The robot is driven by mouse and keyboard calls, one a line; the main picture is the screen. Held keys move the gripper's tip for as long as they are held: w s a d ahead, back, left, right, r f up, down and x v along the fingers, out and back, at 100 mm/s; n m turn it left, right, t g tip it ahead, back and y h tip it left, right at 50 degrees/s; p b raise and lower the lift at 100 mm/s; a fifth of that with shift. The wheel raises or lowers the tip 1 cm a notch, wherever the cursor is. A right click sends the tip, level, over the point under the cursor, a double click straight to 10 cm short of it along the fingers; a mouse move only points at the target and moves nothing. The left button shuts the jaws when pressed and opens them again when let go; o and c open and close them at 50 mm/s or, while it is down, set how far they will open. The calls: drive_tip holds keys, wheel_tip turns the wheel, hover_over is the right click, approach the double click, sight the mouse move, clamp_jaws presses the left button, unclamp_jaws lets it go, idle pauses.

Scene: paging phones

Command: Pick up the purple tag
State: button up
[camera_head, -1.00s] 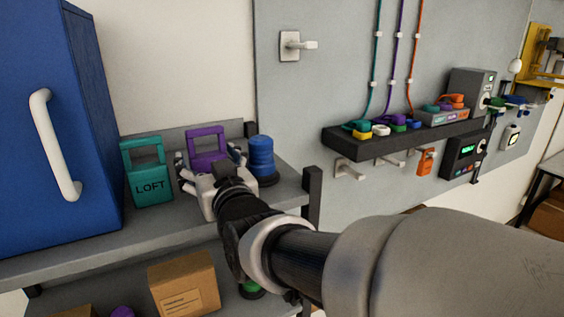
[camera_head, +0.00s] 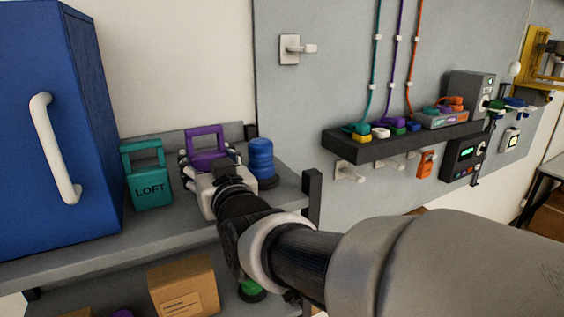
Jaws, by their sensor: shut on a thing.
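The purple tag (camera_head: 206,136) stands upright on the grey shelf (camera_head: 90,244), its handle loop showing above my gripper. My gripper (camera_head: 208,166) is in front of it with its fingers closed in on the tag's sides. The gripper hides the lower part of the tag, so I cannot tell whether its base touches the shelf. The teal LOFT tag (camera_head: 150,189) stands just to the left. A blue spool-like object (camera_head: 262,160) stands close on the right.
A blue cabinet (camera_head: 85,110) with a white handle stands at the left. A dark post (camera_head: 312,187) rises at the shelf's right end. A cardboard box (camera_head: 184,287) is on the lower shelf. A dark wall ledge (camera_head: 350,148) holds coloured items at right.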

wheel_tip(320, 180, up, 19)
drive_tip(key=p, duration=0.5)
drive_tip(key=shift+r, duration=0.2)
drive_tip(key=shift+d+f, duration=0.1)
drive_tip(key=shift+f, duration=0.05)
